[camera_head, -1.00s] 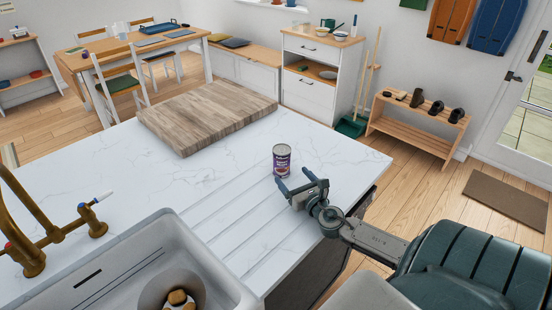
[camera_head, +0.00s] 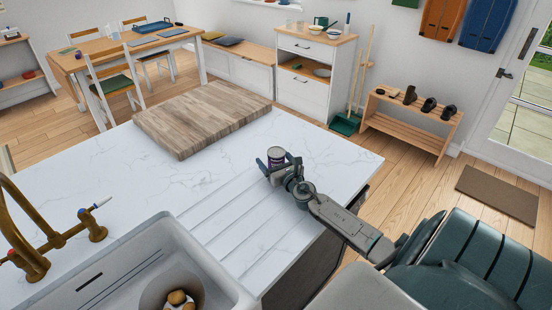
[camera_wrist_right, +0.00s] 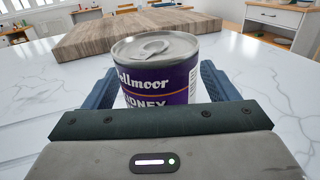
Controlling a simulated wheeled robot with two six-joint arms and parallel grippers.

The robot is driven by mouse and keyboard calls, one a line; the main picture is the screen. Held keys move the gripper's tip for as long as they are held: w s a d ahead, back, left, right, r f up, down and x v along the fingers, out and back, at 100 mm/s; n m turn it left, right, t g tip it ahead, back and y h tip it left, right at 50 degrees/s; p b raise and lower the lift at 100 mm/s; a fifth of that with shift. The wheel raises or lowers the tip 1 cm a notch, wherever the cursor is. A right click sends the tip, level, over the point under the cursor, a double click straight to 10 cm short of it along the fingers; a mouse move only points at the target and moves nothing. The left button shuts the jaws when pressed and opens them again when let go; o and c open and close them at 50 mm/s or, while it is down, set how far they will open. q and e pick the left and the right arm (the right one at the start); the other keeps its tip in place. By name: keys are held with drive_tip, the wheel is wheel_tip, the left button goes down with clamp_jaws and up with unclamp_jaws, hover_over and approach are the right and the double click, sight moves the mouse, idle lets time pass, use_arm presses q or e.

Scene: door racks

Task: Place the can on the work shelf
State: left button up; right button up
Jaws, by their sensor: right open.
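The can (camera_head: 276,154) has a purple label and a silver ring-pull lid, and stands upright on the white marbled counter (camera_head: 120,180). It also shows large in the right wrist view (camera_wrist_right: 157,70), with part of the word "kidney" on its label. My right gripper (camera_head: 275,164) is open, with one blue finger on each side of the can. The gripper body hides the can's lower part, and I cannot tell whether the fingers touch it. My left gripper is out of view. I cannot tell which piece of furniture is the work shelf.
A thick wooden board (camera_head: 203,116) lies on the counter behind the can. A sink (camera_head: 150,265) with a brass tap (camera_head: 30,262) is at the front left. A low wooden rack (camera_head: 412,122) with several dark items stands by the far wall, near the door.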

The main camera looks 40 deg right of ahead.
sight(273, 149)
drive_tip(key=shift+w, duration=0.2)
drive_tip(key=shift+s, duration=0.15)
drive_tip(key=shift+c, duration=1.3)
drive_tip(key=c, duration=1)
drive_tip(key=shift+r, duration=0.1)
drive_tip(key=shift+r+p, duration=0.45)
drive_tip(key=shift+r, duration=0.1)
wheel_tip(273, 149, up, 2)
drive_tip(key=shift+r+p, duration=0.1)
drive_tip(key=shift+p, duration=0.65)
drive_tip(key=r+b+v, duration=0.1)
drive_tip(key=b+v, duration=0.3)
drive_tip(key=v, duration=1.2)
drive_tip(key=shift+r, duration=0.35)
